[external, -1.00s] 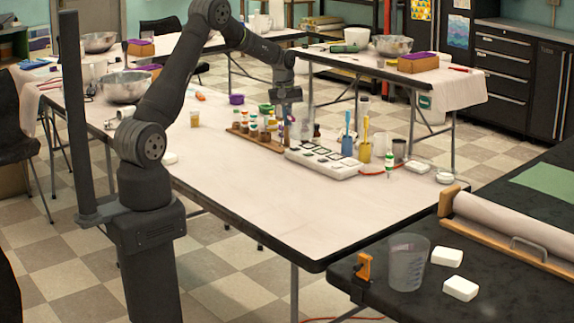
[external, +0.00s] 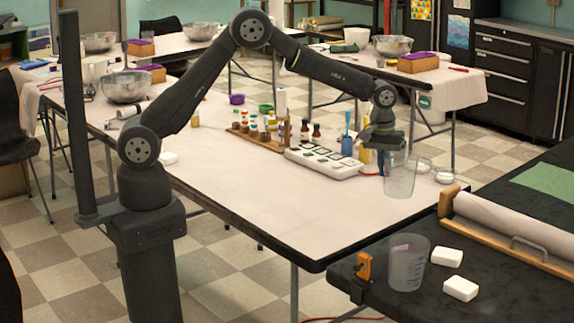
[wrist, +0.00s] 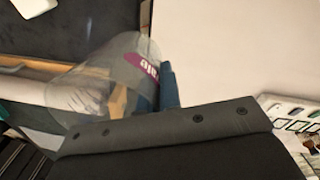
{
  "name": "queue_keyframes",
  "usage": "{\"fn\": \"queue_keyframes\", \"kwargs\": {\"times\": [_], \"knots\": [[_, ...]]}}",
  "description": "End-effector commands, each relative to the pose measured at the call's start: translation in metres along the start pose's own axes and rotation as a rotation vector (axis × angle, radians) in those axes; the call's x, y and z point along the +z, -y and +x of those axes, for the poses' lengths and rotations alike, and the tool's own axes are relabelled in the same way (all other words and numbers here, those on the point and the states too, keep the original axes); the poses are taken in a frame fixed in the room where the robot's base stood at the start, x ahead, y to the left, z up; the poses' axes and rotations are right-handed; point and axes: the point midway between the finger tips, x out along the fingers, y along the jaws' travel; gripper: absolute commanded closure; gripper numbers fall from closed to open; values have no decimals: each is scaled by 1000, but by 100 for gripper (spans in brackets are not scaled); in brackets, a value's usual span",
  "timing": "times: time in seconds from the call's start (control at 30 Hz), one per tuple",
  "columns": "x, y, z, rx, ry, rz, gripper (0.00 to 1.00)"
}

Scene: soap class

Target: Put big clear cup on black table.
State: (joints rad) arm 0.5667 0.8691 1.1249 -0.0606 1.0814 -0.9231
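A big clear cup (external: 401,176) hangs at my gripper (external: 384,158) above the right edge of the white-topped table, roughly upright. My gripper looks shut on the cup; the fingertips are partly hidden. In the wrist view the clear cup (wrist: 105,78) has a purple label and lies against a blue-grey finger (wrist: 168,88). The black table (external: 480,285) is at the lower right, to the right of and nearer the camera than the held cup.

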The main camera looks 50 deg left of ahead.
Motion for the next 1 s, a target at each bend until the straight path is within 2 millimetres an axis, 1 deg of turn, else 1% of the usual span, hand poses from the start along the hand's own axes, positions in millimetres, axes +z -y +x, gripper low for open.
{"fn": "queue_keyframes", "kwargs": {"times": [0.03, 0.1, 0.2, 0.3, 0.4, 0.47, 0.73, 1.0], "knots": [[24, -17, 2, 0, 3, 37, 100], [51, -34, 4, 0, 7, 76, 100], [83, -54, 6, 0, 11, 119, 100], [106, -66, 7, 0, 13, 151, 100], [120, -72, 9, 0, 15, 169, 100], [125, -74, 13, -1, 16, 174, 100], [127, -70, 60, -2, 18, 176, 100], [126, -68, 84, -1, 17, 176, 100]]}}
